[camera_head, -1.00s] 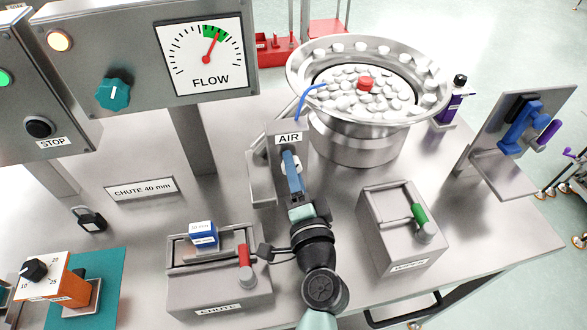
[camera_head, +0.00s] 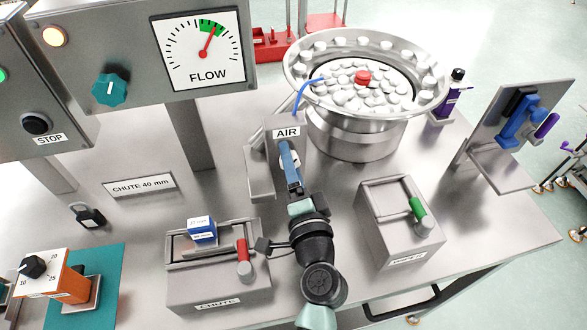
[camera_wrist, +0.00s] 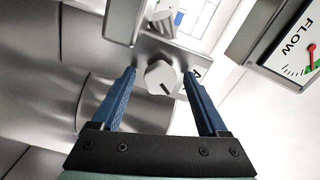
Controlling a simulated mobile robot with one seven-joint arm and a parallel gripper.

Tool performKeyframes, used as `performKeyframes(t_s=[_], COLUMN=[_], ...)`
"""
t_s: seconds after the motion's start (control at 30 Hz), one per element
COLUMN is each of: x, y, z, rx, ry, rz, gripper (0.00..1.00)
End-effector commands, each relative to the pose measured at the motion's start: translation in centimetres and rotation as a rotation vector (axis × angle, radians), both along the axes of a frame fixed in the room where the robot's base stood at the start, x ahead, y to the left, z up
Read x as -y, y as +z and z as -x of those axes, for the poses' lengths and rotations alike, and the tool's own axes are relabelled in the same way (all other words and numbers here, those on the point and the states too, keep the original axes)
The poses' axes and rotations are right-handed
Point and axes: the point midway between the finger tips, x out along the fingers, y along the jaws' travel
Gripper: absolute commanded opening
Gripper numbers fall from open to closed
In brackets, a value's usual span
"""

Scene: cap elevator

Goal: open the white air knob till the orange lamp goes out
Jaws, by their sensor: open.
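The white air knob (camera_wrist: 160,77) is a faceted white knob with a dark mark, on the grey block labelled AIR (camera_head: 286,132). In the wrist view it sits between the tips of my gripper (camera_wrist: 159,73), with a gap on both sides. My gripper has blue fingers and is open and empty. In the head view my gripper (camera_head: 286,150) reaches up to the AIR block and mostly hides the knob. The orange lamp (camera_head: 54,36) glows pale orange at the upper left of the panel.
The FLOW gauge (camera_head: 207,45) has its red needle in the green band. A steel bowl (camera_head: 430,98) of white caps stands behind the AIR block. The CHUTE box (camera_head: 215,285) and a box with a green handle (camera_head: 417,208) flank my arm.

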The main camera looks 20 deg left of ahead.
Motion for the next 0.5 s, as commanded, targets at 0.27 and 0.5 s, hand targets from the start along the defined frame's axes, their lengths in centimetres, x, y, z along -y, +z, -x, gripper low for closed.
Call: performKeyframes(t_s=[0.27, 0.5], x=[1.9, 4.8], y=[-0.3, -0.4], z=[2.6, 7.0], rx=[-0.002, -0.002], ry=[-0.004, -0.004], rz=[0.001, 0.001], gripper=[0.77, 0.77])
